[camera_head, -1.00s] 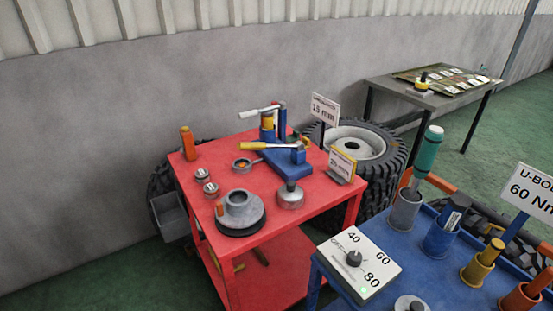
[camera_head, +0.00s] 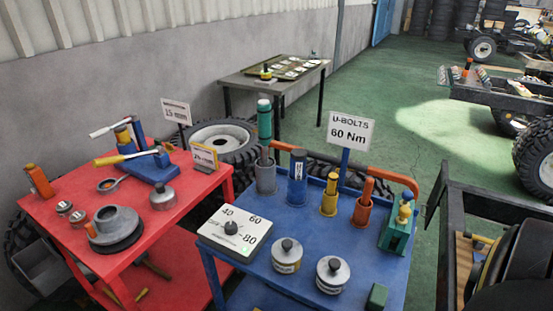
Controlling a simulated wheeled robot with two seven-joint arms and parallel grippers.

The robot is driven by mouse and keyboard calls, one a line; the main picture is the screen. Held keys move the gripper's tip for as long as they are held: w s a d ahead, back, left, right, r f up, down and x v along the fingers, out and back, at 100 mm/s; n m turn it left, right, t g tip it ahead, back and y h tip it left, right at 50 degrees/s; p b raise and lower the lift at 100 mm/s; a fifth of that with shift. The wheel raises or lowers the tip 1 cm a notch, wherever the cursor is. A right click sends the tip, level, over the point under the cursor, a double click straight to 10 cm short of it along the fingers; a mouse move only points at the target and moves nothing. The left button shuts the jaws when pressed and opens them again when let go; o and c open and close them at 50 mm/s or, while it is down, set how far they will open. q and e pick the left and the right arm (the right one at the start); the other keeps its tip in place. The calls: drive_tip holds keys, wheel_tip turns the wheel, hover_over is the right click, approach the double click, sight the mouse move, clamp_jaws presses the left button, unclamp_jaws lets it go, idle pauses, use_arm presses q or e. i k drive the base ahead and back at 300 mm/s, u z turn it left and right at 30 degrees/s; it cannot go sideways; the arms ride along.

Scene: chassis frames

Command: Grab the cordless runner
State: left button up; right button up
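I cannot tell for sure which thing is the cordless runner. On the blue cart (camera_head: 330,258), a tall teal-topped tool (camera_head: 264,120) stands upright in a grey holder (camera_head: 265,178). To its right stand a blue holder (camera_head: 297,180) with a dark tool, a yellow holder (camera_head: 329,198) with a yellow-topped tool, and an orange holder (camera_head: 363,208) with an orange-red tool. A green block-like device (camera_head: 396,232) with a yellowish top stands at the cart's right end. Neither of my grippers is in view.
A dial box (camera_head: 234,233) and two silver-topped canisters (camera_head: 287,255) (camera_head: 332,274) sit at the cart's front. A U-BOLTS 60 Nm sign (camera_head: 351,132) rises behind. A red cart (camera_head: 190,190) stands left, a dark chassis frame (camera_head: 437,240) right. Green floor (camera_head: 410,110) is open behind.

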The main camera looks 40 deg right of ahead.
sight(264, 106)
drive_tip(key=z, duration=0.7)
drive_tip(key=i, duration=0.35)
drive_tip(key=z, duration=0.3)
drive_tip(key=k, duration=0.45)
drive_tip(key=u, duration=1.1)
drive_tip(key=i, duration=0.9)
drive_tip(key=z, duration=0.7)
